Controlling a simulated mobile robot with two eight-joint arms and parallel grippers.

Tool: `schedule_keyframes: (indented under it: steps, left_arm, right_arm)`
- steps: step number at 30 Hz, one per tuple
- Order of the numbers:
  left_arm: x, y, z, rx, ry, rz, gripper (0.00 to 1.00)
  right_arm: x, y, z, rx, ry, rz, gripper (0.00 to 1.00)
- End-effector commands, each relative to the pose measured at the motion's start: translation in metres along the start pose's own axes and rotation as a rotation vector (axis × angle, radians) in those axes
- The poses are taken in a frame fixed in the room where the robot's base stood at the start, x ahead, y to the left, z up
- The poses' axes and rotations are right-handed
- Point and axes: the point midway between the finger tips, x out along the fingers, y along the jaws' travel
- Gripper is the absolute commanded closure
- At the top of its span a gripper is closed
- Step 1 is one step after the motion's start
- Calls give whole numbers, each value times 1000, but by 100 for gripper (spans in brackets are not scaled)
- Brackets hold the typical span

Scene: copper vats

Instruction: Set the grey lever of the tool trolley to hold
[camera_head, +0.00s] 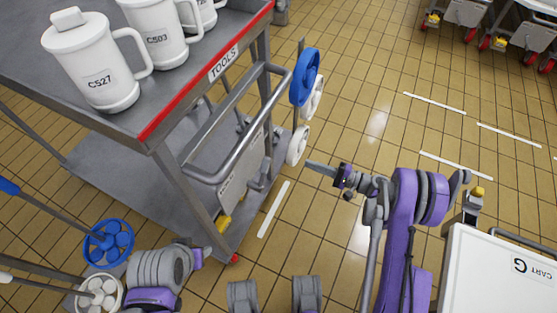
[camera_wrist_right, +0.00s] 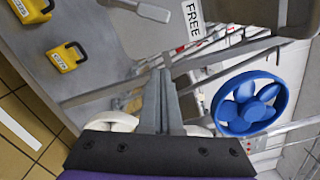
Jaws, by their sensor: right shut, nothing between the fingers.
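The tool trolley (camera_head: 150,168) stands at the left in the head view, with a TOOLS sign on its red-edged top. A plate (camera_head: 240,185) is on its right end, behind a grey push bar (camera_head: 245,160). My right gripper (camera_head: 309,164) is to the right of this end, shut and empty. In the right wrist view the shut fingers (camera_wrist_right: 163,75) point toward the trolley's end. A white FREE label (camera_wrist_right: 193,22) shows above them. My left gripper is not in view.
White mugs (camera_head: 97,65) stand on the trolley top. A white cart (camera_head: 500,275) is at the lower right. Tiled floor (camera_head: 375,120) is clear between.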

Motion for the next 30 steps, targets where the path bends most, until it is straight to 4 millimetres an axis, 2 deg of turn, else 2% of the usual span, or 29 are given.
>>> schedule_keyframes:
  steps: [8,13,24,30]
  left_arm:
    - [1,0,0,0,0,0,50]
    - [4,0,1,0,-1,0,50]
    - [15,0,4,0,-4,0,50]
    - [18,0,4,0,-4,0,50]
  right_arm:
    - [5,0,0,0,-1,2,100]
    - [29,1,1,0,-3,3,100]
    - [105,1,3,0,-3,3,100]
    - [108,0,31,-1,0,2,100]
